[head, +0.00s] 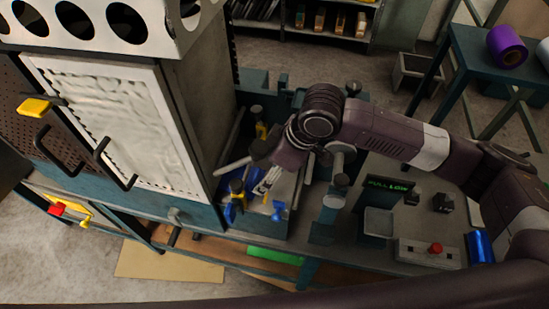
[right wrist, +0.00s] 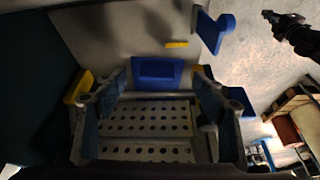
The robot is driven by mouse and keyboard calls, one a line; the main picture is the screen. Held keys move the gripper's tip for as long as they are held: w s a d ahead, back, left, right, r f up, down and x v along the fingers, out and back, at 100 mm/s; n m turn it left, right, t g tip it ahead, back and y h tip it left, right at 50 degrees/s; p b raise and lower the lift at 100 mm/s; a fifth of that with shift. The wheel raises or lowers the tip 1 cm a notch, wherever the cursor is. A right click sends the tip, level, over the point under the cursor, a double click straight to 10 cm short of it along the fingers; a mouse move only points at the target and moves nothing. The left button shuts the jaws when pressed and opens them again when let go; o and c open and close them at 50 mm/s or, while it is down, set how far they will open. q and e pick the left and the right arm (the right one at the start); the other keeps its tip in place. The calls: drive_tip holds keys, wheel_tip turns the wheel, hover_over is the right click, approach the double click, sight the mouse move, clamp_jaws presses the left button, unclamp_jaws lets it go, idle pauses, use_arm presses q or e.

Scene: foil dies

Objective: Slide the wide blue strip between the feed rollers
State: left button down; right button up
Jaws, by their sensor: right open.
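My right gripper (head: 268,181) is open and reaches down from the right arm over the blue-sided bay beside the white-fronted cabinet. Small blue pieces (head: 230,212) with yellow parts lie close around its fingers. In the right wrist view a flat blue piece (right wrist: 158,72) is straight ahead, and a bent blue piece (right wrist: 212,32) is up and to the right. I cannot tell which blue piece is the wide strip. A pale bar (head: 232,167), possibly a feed roller, is left of the gripper; the gap at the rollers is hidden. My left gripper is not in view.
The white-fronted cabinet (head: 120,120) stands close on the left. A shiny blue roll (head: 480,246), a red-button box (head: 430,252) and a sign reading "PULL LOW" (head: 388,184) are on the bench to the right. A purple roll (head: 506,46) sits on the back table.

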sight(257, 183)
drive_tip(key=x, duration=0.3)
drive_tip(key=shift+w+f, duration=0.25)
drive_tip(key=shift+w, duration=0.05)
drive_tip(key=shift+p+x, duration=0.35)
drive_tip(key=shift+x, duration=0.9)
drive_tip(key=shift+a+f, duration=0.1)
drive_tip(key=shift+f, duration=0.05)
drive_tip(key=c, duration=1.2)
drive_tip(key=shift+c, duration=0.6)
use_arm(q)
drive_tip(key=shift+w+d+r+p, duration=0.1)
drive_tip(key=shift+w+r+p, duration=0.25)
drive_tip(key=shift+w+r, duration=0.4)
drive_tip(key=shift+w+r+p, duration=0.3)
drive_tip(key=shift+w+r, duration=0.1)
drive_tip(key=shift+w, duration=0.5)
use_arm(e)
drive_tip(key=shift+w+d+f, duration=0.1)
drive_tip(key=shift+w+d, duration=0.3)
drive_tip(key=shift+d, duration=0.45)
drive_tip(key=shift+w+d+f, duration=0.1)
drive_tip(key=shift+w+d, duration=0.35)
drive_tip(key=shift+d, duration=0.45)
